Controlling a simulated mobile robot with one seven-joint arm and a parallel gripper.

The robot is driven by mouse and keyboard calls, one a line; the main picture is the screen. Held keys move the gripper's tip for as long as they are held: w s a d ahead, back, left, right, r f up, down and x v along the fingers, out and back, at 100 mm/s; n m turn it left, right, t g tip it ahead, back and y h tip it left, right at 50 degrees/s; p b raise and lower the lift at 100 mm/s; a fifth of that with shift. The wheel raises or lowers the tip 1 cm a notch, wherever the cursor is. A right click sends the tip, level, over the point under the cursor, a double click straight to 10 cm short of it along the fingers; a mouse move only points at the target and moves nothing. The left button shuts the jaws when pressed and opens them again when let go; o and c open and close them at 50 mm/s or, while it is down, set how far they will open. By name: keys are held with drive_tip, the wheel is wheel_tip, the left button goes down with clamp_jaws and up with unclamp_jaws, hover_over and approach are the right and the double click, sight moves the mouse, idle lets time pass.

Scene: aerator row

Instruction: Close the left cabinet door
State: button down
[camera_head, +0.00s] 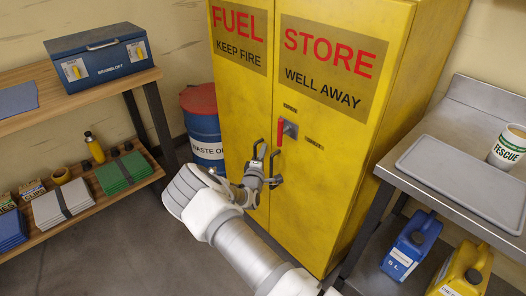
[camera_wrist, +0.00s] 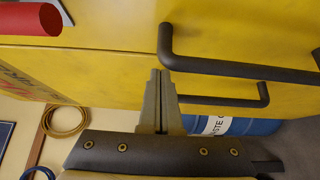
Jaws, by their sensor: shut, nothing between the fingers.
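The yellow fuel cabinet has a left door (camera_head: 234,105) marked FUEL and a right door (camera_head: 335,150) marked STORE. The left door looks flush or nearly flush with the right; I cannot tell whether a small gap remains. My gripper (camera_head: 262,178) is shut and empty in front of the doors, near the two dark bar handles. In the wrist view, my shut fingers (camera_wrist: 160,78) point at the door seam, between the right door's handle (camera_wrist: 235,68) and the left door's handle (camera_wrist: 225,101). Contact is unclear. My arm hides the left door's lower part.
A red lever (camera_head: 280,132) sits on the right door. A blue drum (camera_head: 205,135) stands left of the cabinet. A wooden bench (camera_head: 100,95) with a blue toolbox (camera_head: 100,62) is at left. A metal table (camera_head: 440,135) stands close at right. Floor is clear at front left.

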drive_tip(key=p+v, duration=0.4)
drive_tip(key=v, duration=1.3)
drive_tip(key=shift+s, duration=0.2)
drive_tip(key=s+d+r+m+g+h, duration=0.2)
drive_tip(key=d+r+m+g+h, duration=0.55)
drive_tip(key=d+r, duration=0.45)
drive_tip(key=s+d+r+m+g+y, duration=0.3)
drive_tip(key=s+d+r+m+g, duration=0.4)
drive_tip(key=s+r, duration=0.5)
drive_tip(key=s+a+r+t+y, duration=0.1)
drive_tip(key=s+a+r+y, duration=0.2)
drive_tip(key=s+r+y, duration=0.35)
drive_tip(key=s+a+r+t+y, duration=0.2)
drive_tip(key=s+a+r+y, duration=0.15)
drive_tip(key=s, duration=0.55)
wheel_tip(320, 180, up, 15)
drive_tip(key=p, duration=1.4)
drive_tip(key=shift+s+a, duration=0.3)
drive_tip(key=shift+a, duration=0.1)
